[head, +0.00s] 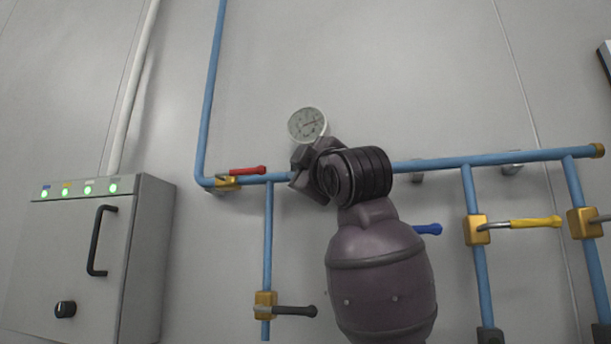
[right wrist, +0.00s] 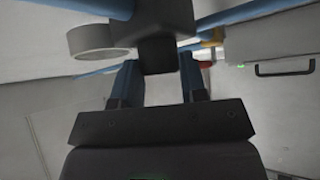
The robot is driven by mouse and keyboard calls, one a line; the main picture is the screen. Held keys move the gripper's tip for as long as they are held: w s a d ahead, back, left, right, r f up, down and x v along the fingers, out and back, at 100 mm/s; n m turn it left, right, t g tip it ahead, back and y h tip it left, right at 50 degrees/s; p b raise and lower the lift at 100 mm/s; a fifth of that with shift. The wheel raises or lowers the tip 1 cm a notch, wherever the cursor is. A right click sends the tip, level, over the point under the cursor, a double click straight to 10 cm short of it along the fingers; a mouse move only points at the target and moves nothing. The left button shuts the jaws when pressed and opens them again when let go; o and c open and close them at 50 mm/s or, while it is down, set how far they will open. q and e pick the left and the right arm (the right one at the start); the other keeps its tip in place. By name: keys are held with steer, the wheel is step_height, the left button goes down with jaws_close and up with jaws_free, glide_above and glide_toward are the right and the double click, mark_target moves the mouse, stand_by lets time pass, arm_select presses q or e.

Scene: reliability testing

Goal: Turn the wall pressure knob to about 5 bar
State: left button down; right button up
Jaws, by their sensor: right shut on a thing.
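The white round pressure gauge (head: 307,124) sits on the wall above the horizontal blue pipe. Its dial is too small to read a pressure. In the right wrist view its side (right wrist: 100,40) shows left of a dark knob (right wrist: 158,52). My right gripper (head: 303,172) is at the pipe just below the gauge and covers the knob in the head view. In the right wrist view the fingers of my right gripper (right wrist: 158,82) stand on either side of the knob, shut on it. My left gripper is in neither view.
A red-handled valve (head: 240,173) is just left of my gripper. A black-handled valve (head: 290,310), blue handle (head: 428,229) and yellow-handled valve (head: 530,223) are nearby. A grey control box (head: 140,250) with green lights stands at left. The wall above is mostly clear.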

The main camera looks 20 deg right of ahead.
steer(key=shift+w+a+f+m+t+h+b, duration=0.15)
steer(key=shift+m+t+h+b, duration=0.1)
steer(key=shift+m+t+h, duration=0.4)
steer(key=shift+d+f+m+t+h+b, duration=0.1)
steer(key=shift+m+t+h+b, duration=0.2)
steer(key=shift+m, duration=0.65)
steer(key=shift+m+h, duration=0.25)
steer(key=shift+m, duration=0.05)
steer(key=o, duration=0.9)
steer(key=shift+r, duration=0.1)
steer(key=b+v, duration=0.2)
steer(key=v, duration=0.9)
steer(key=shift+w, duration=0.1)
